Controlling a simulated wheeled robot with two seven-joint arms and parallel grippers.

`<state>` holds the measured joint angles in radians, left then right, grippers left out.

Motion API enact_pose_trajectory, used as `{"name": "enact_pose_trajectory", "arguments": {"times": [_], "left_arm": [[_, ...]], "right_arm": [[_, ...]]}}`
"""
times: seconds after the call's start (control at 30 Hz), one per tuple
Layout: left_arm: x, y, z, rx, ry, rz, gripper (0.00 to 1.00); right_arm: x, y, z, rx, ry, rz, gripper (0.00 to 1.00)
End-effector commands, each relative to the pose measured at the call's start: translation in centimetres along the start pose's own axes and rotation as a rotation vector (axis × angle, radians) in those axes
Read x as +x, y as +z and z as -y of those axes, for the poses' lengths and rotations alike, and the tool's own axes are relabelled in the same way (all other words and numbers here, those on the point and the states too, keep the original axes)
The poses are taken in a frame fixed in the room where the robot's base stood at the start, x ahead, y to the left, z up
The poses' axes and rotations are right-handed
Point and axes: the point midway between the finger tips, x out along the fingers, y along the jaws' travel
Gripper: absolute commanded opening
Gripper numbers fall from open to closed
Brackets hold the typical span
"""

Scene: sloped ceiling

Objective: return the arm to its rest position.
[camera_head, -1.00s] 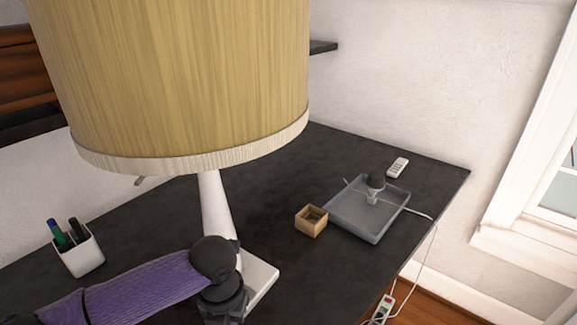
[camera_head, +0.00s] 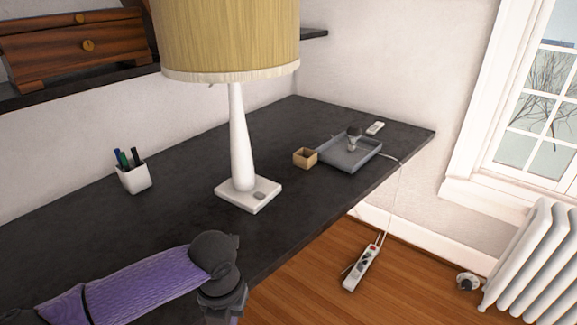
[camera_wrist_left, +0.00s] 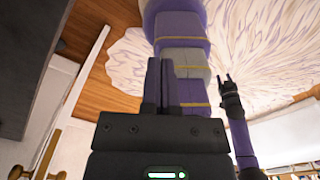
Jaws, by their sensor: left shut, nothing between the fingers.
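My left arm (camera_head: 150,280) comes in from the left in the head view, purple with dark joints, bent downward at the desk's front edge. Its fingertips are cut off below that view. In the left wrist view my left gripper (camera_wrist_left: 160,82) has its two fingers together, shut with nothing between them. Behind it are my purple and grey column and a wood floor. My right gripper (camera_wrist_left: 225,80) shows small at the right of the wrist view, its fingers apart and empty.
The dark desk (camera_head: 190,215) carries a lamp (camera_head: 240,150), a pen cup (camera_head: 133,178), a small wooden box (camera_head: 305,158), a grey tray (camera_head: 348,160) and a remote (camera_head: 375,128). A power strip (camera_head: 362,268) lies on the floor near a radiator (camera_head: 535,260).

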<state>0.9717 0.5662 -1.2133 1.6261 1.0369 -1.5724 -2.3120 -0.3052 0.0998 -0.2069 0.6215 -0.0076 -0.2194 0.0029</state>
Motion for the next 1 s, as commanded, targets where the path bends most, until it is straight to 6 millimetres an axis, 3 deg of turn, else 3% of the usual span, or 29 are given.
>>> {"name": "enact_pose_trajectory", "arguments": {"times": [0.33,0.47,0.57,0.67,0.73,0.8,0.9,1.0], "left_arm": [[7.8,1.8,0.8,-0.78,-0.196,0.085,0.0],[12.5,0.9,-0.1,-1.183,-0.26,0.091,0.0],[16.4,-1.1,-1.1,-1.493,-0.288,0.085,0.0],[20.7,-4.8,-2.4,-1.818,-0.292,0.075,0.0],[23.9,-8.8,-3.2,-2.065,-0.279,0.064,0.0],[27.0,-13.9,-3.9,-2.315,-0.248,0.054,0.0],[29.9,-21.9,-4.2,-2.617,-0.186,0.045,0.0],[31.3,-28.5,-4.0,-2.833,-0.124,0.039,0.0]], "right_arm": [[0.0,-0.6,-0.1,0.001,0.002,-0.011,0.47],[0.0,-0.3,-0.1,0.001,0.001,-0.005,0.47],[0.0,-0.2,-0.1,0.001,0.001,-0.004,0.47],[0.0,-0.2,-0.1,0.001,0.001,-0.003,0.47],[0.0,-0.2,0.0,0.001,0.001,-0.003,0.47],[0.0,-0.1,0.0,0.001,0.001,-0.002,0.47],[0.0,-0.1,0.0,0.001,0.001,-0.002,0.47],[0.0,-0.1,0.0,0.001,0.0,-0.001,0.47]]}}
